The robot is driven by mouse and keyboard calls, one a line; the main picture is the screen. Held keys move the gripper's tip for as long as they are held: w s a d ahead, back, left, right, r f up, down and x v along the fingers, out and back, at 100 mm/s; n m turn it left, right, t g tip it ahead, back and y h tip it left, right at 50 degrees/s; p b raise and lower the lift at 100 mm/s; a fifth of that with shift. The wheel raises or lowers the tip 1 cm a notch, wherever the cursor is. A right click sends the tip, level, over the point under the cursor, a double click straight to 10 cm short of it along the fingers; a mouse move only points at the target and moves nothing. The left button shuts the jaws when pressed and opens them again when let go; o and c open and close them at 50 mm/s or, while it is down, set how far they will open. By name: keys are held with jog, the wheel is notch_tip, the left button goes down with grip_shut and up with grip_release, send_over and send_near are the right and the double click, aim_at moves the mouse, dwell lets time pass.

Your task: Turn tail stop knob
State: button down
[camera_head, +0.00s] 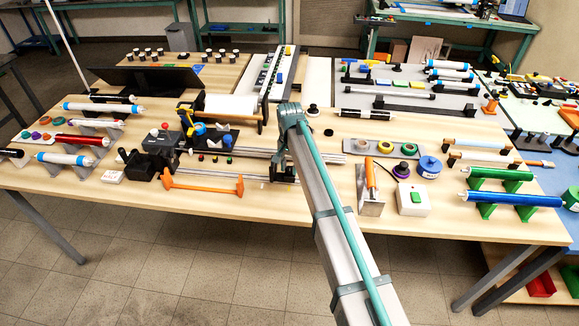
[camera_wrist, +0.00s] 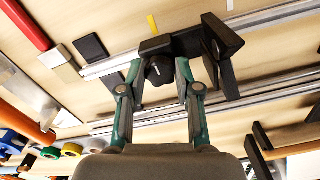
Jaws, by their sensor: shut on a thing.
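The tail stop (camera_wrist: 222,45) is a black block with an upright plate, set across the pale metal rails in the wrist view. Its knob (camera_wrist: 158,70) is small, dark and round, with a light mark, and faces my wrist camera. My gripper (camera_wrist: 158,74) has its green fingers on both sides of the knob and is shut on it. In the head view the tail stop (camera_head: 283,172) is a dark shape at the right part of the rails, partly covered by my arm. My gripper cannot be made out clearly there.
The metal rails (camera_head: 238,152) run across the bench to a black machine (camera_head: 160,145) at the left. An orange-handled bar (camera_head: 203,186) lies near the front edge. Right of my arm are a trowel (camera_head: 371,201) and a white box with a green button (camera_head: 414,199).

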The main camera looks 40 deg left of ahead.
jog(key=n+b, duration=0.2)
jog(key=n, duration=0.4)
jog(key=shift+d+n+b, duration=0.1)
jog(key=shift+n+b, duration=0.2)
jog(key=shift+b, duration=0.05)
jog(key=n+b, duration=0.1)
jog(key=n, duration=0.2)
jog(key=shift+w, duration=0.1)
jog(key=shift+w+n+b, duration=0.1)
jog(key=shift+n+b, duration=0.25)
jog(key=shift+n, duration=1.75)
jog(key=c, duration=1.1)
grip_release()
